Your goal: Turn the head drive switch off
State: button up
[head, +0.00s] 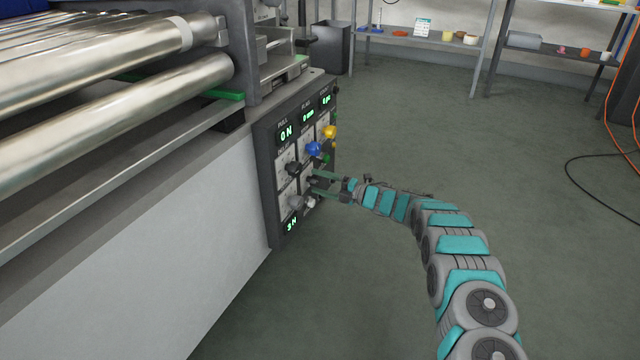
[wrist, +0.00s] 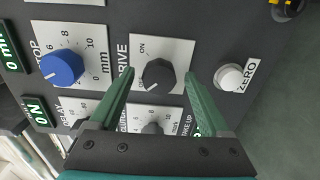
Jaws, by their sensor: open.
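The head drive switch (wrist: 158,77) is a dark grey knob on a white plate, with "DRIVE" printed beside it and "ON" above it in the wrist view. I cannot clearly tell which way its pointer faces. My gripper (wrist: 159,74) is open, with its two green fingers on either side of the knob's lower part in that view. Whether the fingers touch it is not clear. In the head view my gripper (head: 316,184) reaches the control panel (head: 264,185) from the right, and its fingers partly hide the knobs there.
A blue knob (wrist: 62,68) is left of the switch and a white ZERO button (wrist: 229,77) right of it. Another grey knob (wrist: 151,127) lies below, partly behind my gripper. A yellow knob (head: 329,132) is higher on the panel. The floor (head: 480,150) to the right is open.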

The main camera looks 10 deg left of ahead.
jog(key=v, duration=0.8)
jog(key=shift+p, duration=0.3)
